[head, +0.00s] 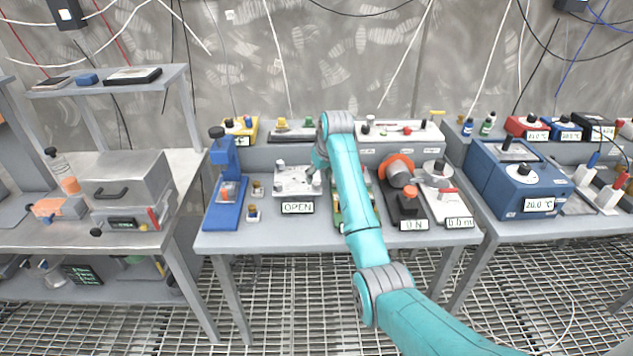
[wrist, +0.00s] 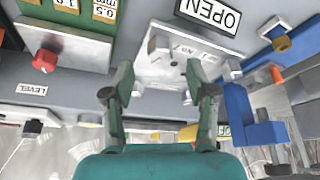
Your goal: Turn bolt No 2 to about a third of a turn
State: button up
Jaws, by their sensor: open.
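A pale metal plate with several bolts (head: 288,187) stands on the middle bench, with an OPEN sign (head: 297,207) at its front. The wrist view shows the plate (wrist: 178,67) upside down, with one bolt head (wrist: 158,45) near its top left and another (wrist: 230,70) at its right. More small bolt heads sit near its lower edge. The lettering on the plate is too small to tell surely which bolt is No 2. My gripper (wrist: 158,93) is open and empty, its fingers apart over the plate's lower edge. In the head view my arm partly hides it.
A blue press (head: 222,180) stands left of the plate. A green device with number wheels (wrist: 75,25) and a panel with a red knob (wrist: 45,60) lie on its other side. A blue heater box (head: 520,175) stands on the right bench.

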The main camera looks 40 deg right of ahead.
aim_at(316, 183)
jog(key=shift+x, duration=1.9)
jog(key=shift+c, duration=0.2)
grip_shut()
